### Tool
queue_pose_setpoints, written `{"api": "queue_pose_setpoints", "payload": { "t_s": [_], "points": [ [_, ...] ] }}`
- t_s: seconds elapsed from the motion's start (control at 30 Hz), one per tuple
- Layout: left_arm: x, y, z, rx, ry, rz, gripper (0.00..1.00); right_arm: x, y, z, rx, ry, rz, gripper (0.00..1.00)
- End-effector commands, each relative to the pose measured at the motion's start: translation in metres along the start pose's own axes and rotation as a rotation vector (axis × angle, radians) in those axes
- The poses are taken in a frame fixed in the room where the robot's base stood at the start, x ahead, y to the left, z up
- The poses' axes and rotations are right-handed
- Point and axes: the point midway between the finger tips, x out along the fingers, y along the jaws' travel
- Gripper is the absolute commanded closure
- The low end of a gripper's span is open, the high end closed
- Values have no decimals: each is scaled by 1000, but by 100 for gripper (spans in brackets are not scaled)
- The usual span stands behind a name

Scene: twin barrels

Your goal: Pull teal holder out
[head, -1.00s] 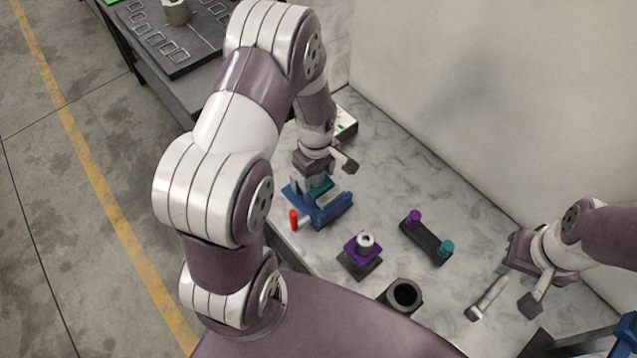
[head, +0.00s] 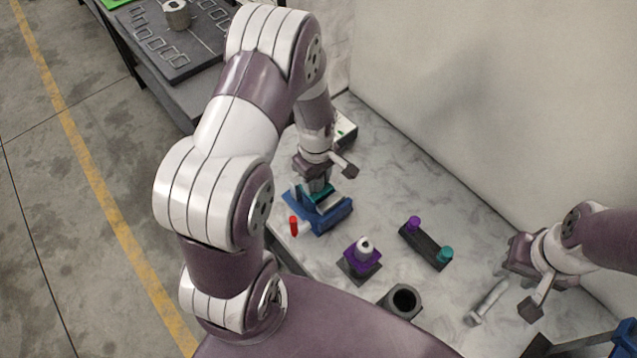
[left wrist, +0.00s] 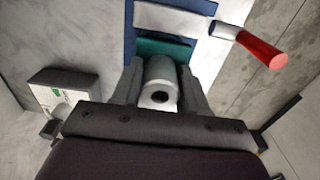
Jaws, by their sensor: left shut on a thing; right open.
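The teal holder (head: 326,188) sits in a blue vise (head: 338,214) at the table's left edge. It also shows as a teal block (left wrist: 163,48) in the left wrist view, against the blue vise body (left wrist: 128,45). My left gripper (head: 315,184) points down over the vise. In the left wrist view its fingers (left wrist: 160,88) are shut on a pale grey hollow barrel (left wrist: 160,72), which stands at the teal holder. How the barrel meets the holder is hidden. My right gripper (head: 516,282) is open and empty on the right.
The vise has a red-handled lever (head: 293,227). A purple holder with a pale barrel (head: 362,254) stands on a dark base. Nearby are a dark bar with purple and teal knobs (head: 424,246), a black hollow cylinder (head: 403,299) and a grey tool (head: 487,304).

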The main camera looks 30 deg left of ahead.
Motion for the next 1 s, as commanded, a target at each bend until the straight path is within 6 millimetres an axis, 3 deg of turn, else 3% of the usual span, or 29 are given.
{"api": "queue_pose_setpoints", "payload": {
  "t_s": [0.37, 1.0],
  "points": [
    [-8, 1, -1, 0, 2, 3, 98, -7, 0, -1, 0, 0, 0, 57],
    [-49, 1, -1, 0, 2, 3, 98, -45, 0, -5, 0, 0, 0, 57]
  ]
}}
